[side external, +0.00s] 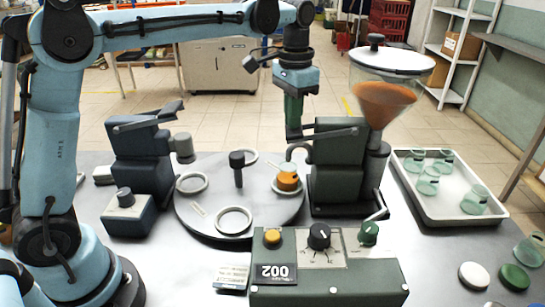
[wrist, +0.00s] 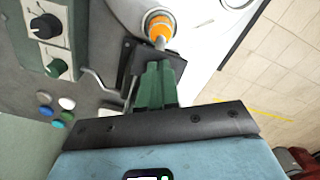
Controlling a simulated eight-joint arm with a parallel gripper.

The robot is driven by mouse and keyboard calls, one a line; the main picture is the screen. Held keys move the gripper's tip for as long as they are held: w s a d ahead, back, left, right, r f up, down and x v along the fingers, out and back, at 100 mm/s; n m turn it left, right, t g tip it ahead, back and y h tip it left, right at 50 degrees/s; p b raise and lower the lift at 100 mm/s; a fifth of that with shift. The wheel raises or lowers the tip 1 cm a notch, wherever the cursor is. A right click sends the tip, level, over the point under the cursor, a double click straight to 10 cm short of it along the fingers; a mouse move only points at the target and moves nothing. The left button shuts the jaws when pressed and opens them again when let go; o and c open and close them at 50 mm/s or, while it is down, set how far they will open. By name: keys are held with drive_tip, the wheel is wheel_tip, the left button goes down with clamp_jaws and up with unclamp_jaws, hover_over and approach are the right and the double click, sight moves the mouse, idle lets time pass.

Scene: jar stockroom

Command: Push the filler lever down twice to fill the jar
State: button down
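The filler (side external: 338,170) is a dark green machine with a clear hopper of orange contents (side external: 385,103) at its right. Its dark lever (side external: 328,132) sticks out to the left from its top, roughly level. My gripper (side external: 294,137) points down at the lever's left end, its green fingers together with nothing seen between them. I cannot tell whether they touch the lever. The jar (side external: 288,181) stands under the filler's spout on the round turntable (side external: 240,170) and shows orange inside. In the wrist view, my gripper (wrist: 158,68) also looks shut, with the orange jar (wrist: 159,27) beyond it.
A second dark machine (side external: 140,155) stands left of the turntable. A control box (side external: 325,270) with knobs is in front. A white tray (side external: 410,185) of clear jars is at the right, with white and green lids (side external: 514,277) nearby.

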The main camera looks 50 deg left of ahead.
drive_tip(key=shift+r, duration=3.2)
wheel_tip(320, 180, up, 5)
drive_tip(key=s+a+f+n+t, duration=0.3)
drive_tip(key=s+f+t, duration=0.4)
drive_tip(key=s+f, duration=0.9)
drive_tip(key=shift+s+f, duration=0.35)
drive_tip(key=shift+f, duration=0.25)
